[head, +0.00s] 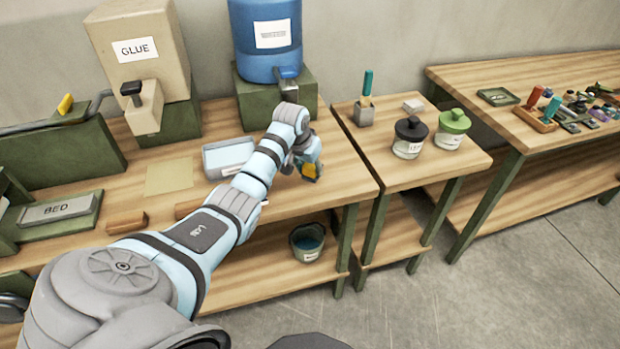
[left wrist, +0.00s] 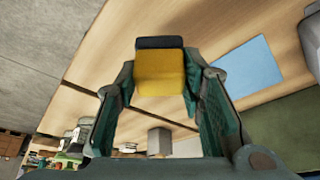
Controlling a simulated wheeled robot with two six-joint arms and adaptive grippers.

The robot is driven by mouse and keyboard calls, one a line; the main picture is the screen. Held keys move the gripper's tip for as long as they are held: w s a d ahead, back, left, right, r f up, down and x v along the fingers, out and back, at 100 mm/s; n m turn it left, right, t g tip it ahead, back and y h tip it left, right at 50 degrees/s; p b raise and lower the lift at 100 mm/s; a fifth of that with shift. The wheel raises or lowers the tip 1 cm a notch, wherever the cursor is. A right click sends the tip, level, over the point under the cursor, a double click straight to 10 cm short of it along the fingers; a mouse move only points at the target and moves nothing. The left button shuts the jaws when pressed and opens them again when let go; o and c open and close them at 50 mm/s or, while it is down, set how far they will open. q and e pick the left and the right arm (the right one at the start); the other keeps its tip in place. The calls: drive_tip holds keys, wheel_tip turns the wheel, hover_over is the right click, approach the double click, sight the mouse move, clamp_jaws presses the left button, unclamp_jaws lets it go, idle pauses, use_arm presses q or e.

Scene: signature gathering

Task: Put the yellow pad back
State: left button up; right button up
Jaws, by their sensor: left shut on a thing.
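The yellow pad (head: 310,172) is a small block with a dark band along one edge. It also shows in the left wrist view (left wrist: 160,74), between the fingers. My left gripper (head: 304,160) is shut on it near the right end of the left bench (head: 325,192). In the head view the gripper partly hides the pad, and I cannot tell whether it touches the bench. My right gripper is not in view.
A shallow tray (head: 228,157) lies left of my gripper, with a blue water jug (head: 266,40) behind. A glue box (head: 140,55) stands back left. Lidded jars (head: 408,138) and a grey brush holder (head: 364,115) stand on the small table to the right.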

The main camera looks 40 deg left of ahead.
sight(311, 177)
use_arm(q)
wheel_tip(311, 177, down, 4)
drive_tip(key=shift+f+b, duration=0.1)
drive_tip(key=shift+b, duration=0.2)
drive_tip(key=o, duration=1)
